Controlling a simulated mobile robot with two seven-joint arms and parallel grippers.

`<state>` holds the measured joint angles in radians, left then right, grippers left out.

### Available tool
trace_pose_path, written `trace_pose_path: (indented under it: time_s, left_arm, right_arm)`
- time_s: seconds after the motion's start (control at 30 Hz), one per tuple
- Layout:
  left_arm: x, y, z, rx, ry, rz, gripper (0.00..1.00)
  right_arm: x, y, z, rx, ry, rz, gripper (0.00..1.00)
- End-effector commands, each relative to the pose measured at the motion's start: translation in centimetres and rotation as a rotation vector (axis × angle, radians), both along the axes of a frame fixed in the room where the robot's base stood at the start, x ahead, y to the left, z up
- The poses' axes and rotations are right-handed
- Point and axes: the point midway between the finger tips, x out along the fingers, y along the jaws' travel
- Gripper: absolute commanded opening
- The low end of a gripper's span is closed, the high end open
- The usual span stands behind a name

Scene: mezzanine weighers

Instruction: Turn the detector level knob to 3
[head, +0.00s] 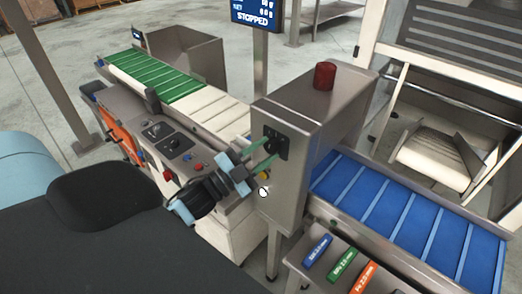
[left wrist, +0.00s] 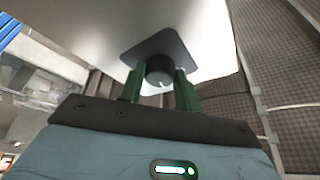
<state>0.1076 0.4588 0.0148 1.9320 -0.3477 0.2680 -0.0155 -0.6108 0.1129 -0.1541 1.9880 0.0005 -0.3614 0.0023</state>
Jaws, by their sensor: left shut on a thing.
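The detector level knob (left wrist: 159,72) is a dark round knob with a small white mark, on a dark plate (left wrist: 160,46) fixed to the detector housing. In the head view the dark plate (head: 277,140) sits on the near face of the steel detector box (head: 318,100). My left gripper (left wrist: 160,88) has its two green fingers on either side of the knob, shut on it. In the head view the left gripper (head: 262,158) reaches the plate from the lower left, and the knob is mostly hidden. The scale figures cannot be read. My right gripper is not in view.
A red beacon (head: 324,75) stands on the detector box. A blue belt (head: 405,215) runs out to the right and a green and white belt (head: 155,78) to the left. A control panel (head: 172,140) is left of my gripper. A screen (head: 256,12) reads STOPPED.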

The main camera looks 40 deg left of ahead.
Motion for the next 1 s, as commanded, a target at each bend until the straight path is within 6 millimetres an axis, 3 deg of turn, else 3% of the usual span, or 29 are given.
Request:
trace_pose_path:
  time_s: [0.5, 1.0]
  left_arm:
    - [0.1, 0.3, 0.8, 0.389, -0.035, 0.000, 0.10]
    - [0.1, 0.4, 0.6, 0.492, -0.041, 0.002, 0.10]
  right_arm:
    - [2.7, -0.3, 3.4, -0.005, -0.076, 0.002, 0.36]
    - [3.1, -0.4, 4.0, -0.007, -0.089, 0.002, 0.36]
